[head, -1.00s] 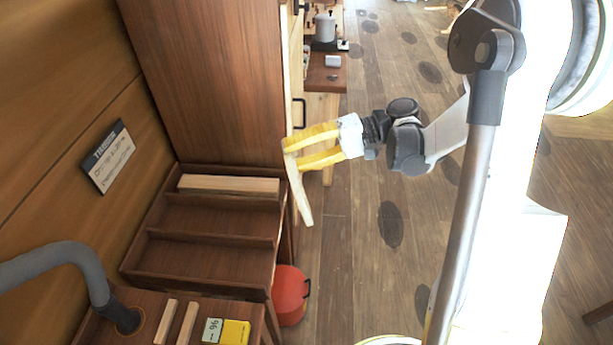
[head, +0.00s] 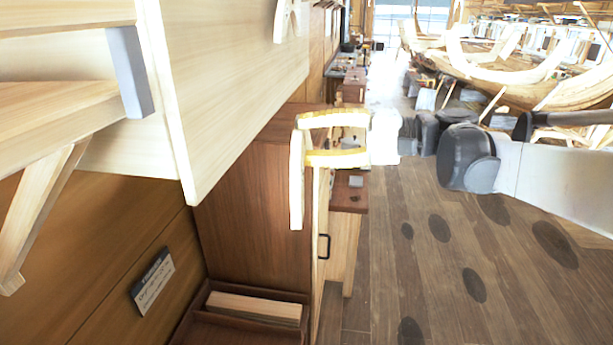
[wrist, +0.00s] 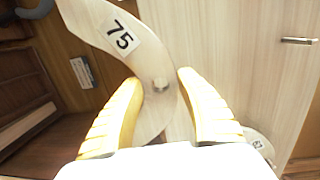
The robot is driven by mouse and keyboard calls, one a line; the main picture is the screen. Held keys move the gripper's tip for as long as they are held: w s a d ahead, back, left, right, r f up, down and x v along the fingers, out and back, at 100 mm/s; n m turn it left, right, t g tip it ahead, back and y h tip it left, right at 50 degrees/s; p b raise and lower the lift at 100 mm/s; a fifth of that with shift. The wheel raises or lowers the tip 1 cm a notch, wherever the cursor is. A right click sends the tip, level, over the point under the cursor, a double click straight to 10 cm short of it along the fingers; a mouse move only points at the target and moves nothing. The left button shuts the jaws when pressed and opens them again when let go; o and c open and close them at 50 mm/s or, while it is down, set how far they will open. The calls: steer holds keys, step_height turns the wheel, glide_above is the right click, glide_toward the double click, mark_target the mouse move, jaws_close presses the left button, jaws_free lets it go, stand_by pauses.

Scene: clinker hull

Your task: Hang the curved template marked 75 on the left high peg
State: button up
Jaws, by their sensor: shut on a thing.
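My gripper (head: 301,140) has yellow fingers shut on a pale wooden curved template (head: 297,185), seen nearly edge-on and hanging upright in the head view. In the wrist view the template (wrist: 92,22) carries a white label reading 75 and curves down between the fingertips (wrist: 160,82). I cannot make out the left high peg.
A brown cabinet (head: 250,205) stands behind and below the template. A tray with a wooden block (head: 254,307) lies at the lower left. Another labelled pale piece (wrist: 257,141) shows at the wrist view's lower right. Open floor (head: 400,260) lies right of the cabinet.

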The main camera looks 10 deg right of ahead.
step_height(320, 180, up, 25)
steer(key=s+d+t+p, duration=0.2)
steer(key=p, duration=0.6)
steer(key=shift+m+y, duration=0.3)
steer(key=shift+m, duration=0.1)
steer(key=shift+s+f+b+x, duration=0.1)
steer(key=shift+f+b+x, duration=0.05)
steer(key=shift+x, duration=1.4)
steer(key=shift+s+f+b+x, duration=0.1)
steer(key=shift+f+b+x, duration=0.1)
steer(key=shift+x, duration=1.35)
steer(key=shift+s+f+b+x, duration=0.1)
steer(key=shift+f+b+x, duration=0.05)
steer(key=shift+x, duration=1.4)
steer(key=shift+w+a+f, duration=0.25)
steer(key=shift+a, duration=0.35)
steer(key=o, duration=1.3)
